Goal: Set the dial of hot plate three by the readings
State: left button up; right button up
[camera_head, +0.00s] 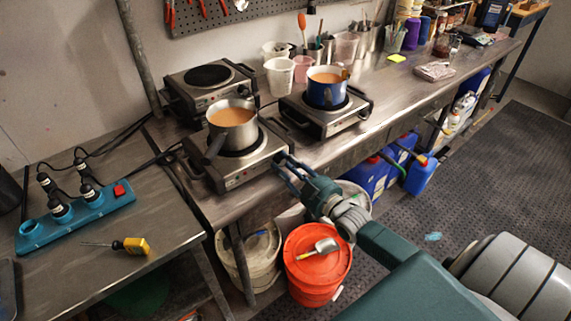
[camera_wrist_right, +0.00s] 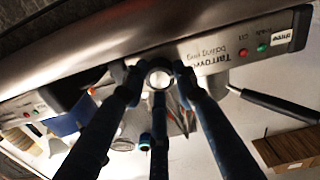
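Hot plate three (camera_head: 227,179) is the front left of three hot plates, with a grey saucepan (camera_head: 232,125) of orange-brown liquid on its ring. In the right wrist view its front panel (camera_wrist_right: 215,53) appears upside down, with a "three" label (camera_wrist_right: 285,37), a red lamp and a green lamp. The round dial (camera_wrist_right: 160,77) lies between the fingertips of my right gripper (camera_wrist_right: 157,73). The fingers look open around it; whether they touch it is unclear. In the head view this gripper (camera_head: 285,168) is at the panel's right end. The dial's setting is unreadable. My left gripper is out of view.
An empty hot plate (camera_head: 190,97) stands behind, and one with a blue pot (camera_head: 327,88) stands to the right. A teal power strip (camera_head: 75,215) lies on the left table; an orange bucket (camera_head: 318,265) stands below.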

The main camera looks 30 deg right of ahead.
jog(key=shift+r+m, duration=0.3)
jog(key=shift+w+m, duration=0.1)
jog(key=shift+m, duration=0.4)
jog(key=m, duration=0.3)
jog(key=shift+d+r+p, duration=0.1)
jog(key=shift+r+p, duration=0.05)
jog(key=shift+p, duration=0.15)
jog(key=m, duration=0.5)
jog(key=shift+w+d+m, duration=0.1)
jog(key=shift+m, duration=0.3)
jog(key=m+b, duration=0.1)
jog(key=m, duration=0.4)
jog(key=shift+b, duration=0.35)
jog(key=m+b, duration=0.1)
jog(key=m, duration=0.2)
jog(key=m+b, duration=0.1)
jog(key=m, duration=0.2)
jog(key=shift+d+f, duration=0.1)
jog(key=shift+f, duration=0.1)
